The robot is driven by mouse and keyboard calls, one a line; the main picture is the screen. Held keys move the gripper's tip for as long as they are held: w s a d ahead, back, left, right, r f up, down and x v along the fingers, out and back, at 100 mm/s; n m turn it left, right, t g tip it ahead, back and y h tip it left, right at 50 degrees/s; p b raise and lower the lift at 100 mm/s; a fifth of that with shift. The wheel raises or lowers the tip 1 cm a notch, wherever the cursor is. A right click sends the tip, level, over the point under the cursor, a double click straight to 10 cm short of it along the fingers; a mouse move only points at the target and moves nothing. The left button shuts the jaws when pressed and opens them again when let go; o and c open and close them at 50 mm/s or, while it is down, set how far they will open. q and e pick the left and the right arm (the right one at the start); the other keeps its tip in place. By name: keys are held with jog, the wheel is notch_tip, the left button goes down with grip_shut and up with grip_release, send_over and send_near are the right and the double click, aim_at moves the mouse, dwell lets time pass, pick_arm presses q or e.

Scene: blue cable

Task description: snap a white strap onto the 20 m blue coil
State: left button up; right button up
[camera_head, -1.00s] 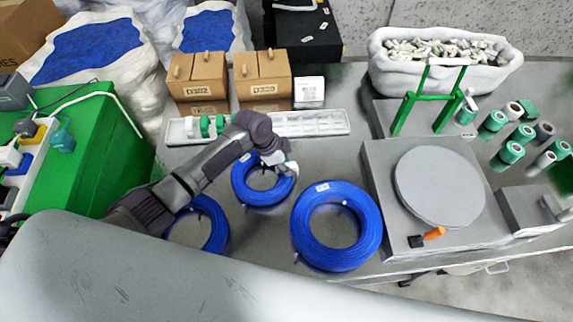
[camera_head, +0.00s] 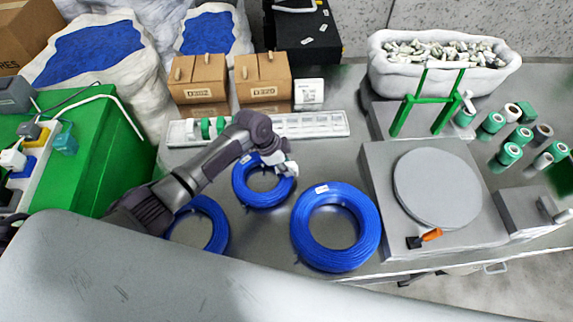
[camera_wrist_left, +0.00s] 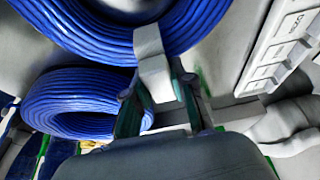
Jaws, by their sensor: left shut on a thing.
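Three blue coils lie on the grey table. The middle coil (camera_head: 240,188) is at my left gripper (camera_head: 287,168), a bigger coil (camera_head: 310,252) lies to its right, and another coil (camera_head: 217,230) is partly behind my arm. I cannot read which is the 20 m one. In the left wrist view, my left gripper (camera_wrist_left: 158,108) is shut on a white strap (camera_wrist_left: 152,58). The strap's upper end overlaps the lower edge of the near coil (camera_wrist_left: 205,22); I cannot tell whether it is closed around it. Another coil (camera_wrist_left: 75,95) shows lower left. My right gripper is not in view.
A white slotted tray (camera_head: 318,124) with green and white rolls lies behind the coils, before cardboard boxes (camera_head: 262,75). A winding unit with a round plate (camera_head: 438,188) stands right. A bin of white pieces (camera_head: 390,75) is at the back right.

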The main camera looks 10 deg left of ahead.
aim_at(294, 165)
pick_arm(q)
jog(key=shift+f, duration=0.4)
dwell(0.6)
jog(key=o, duration=1)
jog(key=shift+r+p, duration=3.15)
jog(key=shift+r, duration=0.4)
jog(key=shift+s+f, duration=0.1)
jog(key=shift+f, duration=0.05)
